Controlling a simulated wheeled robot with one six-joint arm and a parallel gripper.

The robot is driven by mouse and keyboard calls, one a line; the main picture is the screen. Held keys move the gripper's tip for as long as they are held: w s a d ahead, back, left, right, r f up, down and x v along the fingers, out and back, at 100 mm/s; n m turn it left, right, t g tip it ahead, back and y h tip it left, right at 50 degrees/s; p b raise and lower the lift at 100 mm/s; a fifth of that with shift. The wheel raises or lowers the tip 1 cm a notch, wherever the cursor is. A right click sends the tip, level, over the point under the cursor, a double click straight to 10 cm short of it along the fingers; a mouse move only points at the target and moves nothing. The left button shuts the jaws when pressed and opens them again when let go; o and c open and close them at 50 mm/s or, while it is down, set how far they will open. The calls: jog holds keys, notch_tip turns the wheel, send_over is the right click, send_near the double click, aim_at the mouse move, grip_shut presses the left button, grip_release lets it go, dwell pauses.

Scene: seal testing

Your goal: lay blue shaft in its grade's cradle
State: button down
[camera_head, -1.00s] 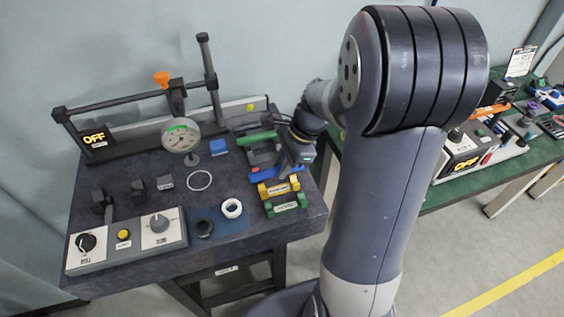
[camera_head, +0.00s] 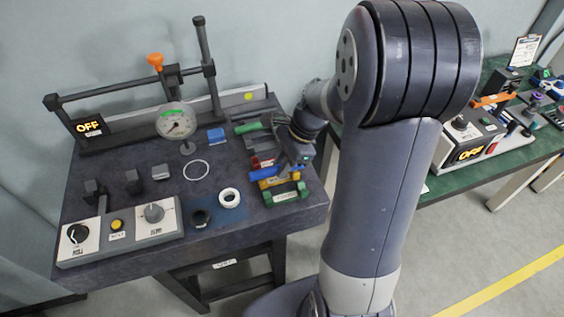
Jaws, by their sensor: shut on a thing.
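The blue shaft (camera_head: 263,173) shows at the right side of the dark bench, its left end sticking out from my gripper. My gripper (camera_head: 292,166) is shut on the shaft; its fingertips are small and partly hidden by my wrist. A red cradle (camera_head: 264,160) shows just behind the shaft. A yellow cradle (camera_head: 267,184) lies just in front of it, and a green cradle (camera_head: 286,193) is nearest the front edge. The shaft overlaps the space by the red and yellow cradles in this view; I cannot tell its height or whether it touches either.
A green shaft (camera_head: 252,127) lies behind the cradles. A dial gauge (camera_head: 176,122), a blue block (camera_head: 216,135), a thin ring (camera_head: 196,170) and a white ring (camera_head: 229,197) stand to the left. A control box (camera_head: 126,229) fills the front left.

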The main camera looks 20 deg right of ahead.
jog(key=shift+f, duration=0.5)
jog(key=c, duration=1.2)
grip_release()
jog(key=shift+o, duration=0.2)
jog(key=v, duration=1)
jog(key=shift+r, duration=0.4)
jog(key=shift+f, duration=0.1)
jog(key=x, duration=1)
jog(key=shift+f, duration=0.35)
jog(key=shift+r, duration=0.45)
